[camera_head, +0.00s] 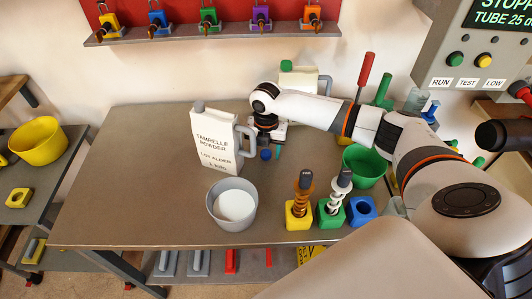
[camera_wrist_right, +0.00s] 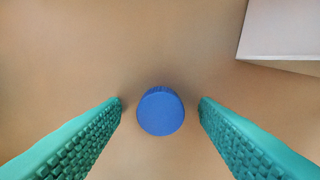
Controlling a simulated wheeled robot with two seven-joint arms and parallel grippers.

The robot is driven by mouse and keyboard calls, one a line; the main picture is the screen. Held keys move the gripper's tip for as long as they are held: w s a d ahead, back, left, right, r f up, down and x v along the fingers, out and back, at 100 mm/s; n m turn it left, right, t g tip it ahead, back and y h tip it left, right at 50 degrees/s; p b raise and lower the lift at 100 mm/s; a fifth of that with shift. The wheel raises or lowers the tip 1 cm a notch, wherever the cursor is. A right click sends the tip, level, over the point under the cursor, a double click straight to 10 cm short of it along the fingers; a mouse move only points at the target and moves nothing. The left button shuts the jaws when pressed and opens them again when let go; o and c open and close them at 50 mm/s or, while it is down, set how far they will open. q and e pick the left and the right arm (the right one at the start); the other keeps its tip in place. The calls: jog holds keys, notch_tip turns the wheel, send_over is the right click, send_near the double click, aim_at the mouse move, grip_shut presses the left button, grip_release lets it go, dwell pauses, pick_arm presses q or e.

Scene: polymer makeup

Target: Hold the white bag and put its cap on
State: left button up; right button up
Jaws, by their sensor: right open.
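A white bag (camera_head: 213,145) with a handle and printed lettering stands upright on the grey table. A grey spout or cap, I cannot tell which, is at its top left. A round blue cap (camera_head: 266,154) lies on the table just right of the bag; it also shows in the right wrist view (camera_wrist_right: 160,111). My right gripper (camera_head: 271,151) is over the blue cap. In the wrist view its green fingers (camera_wrist_right: 160,103) are open, one each side of the cap, with gaps on both sides. My left gripper is not in view.
A second white bag (camera_head: 300,79) with a green top stands behind my right arm. A grey bowl of white powder (camera_head: 216,211), yellow and green blocks (camera_head: 298,222) holding upright tools, a blue block (camera_head: 362,209) and a green bucket (camera_head: 362,170) are nearby. The table's left side is clear.

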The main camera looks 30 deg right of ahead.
aim_at(266, 152)
jog(key=c, duration=1)
notch_tip(266, 152, up, 18)
jog(key=shift+r+b, duration=0.1)
jog(key=shift+b, duration=0.75)
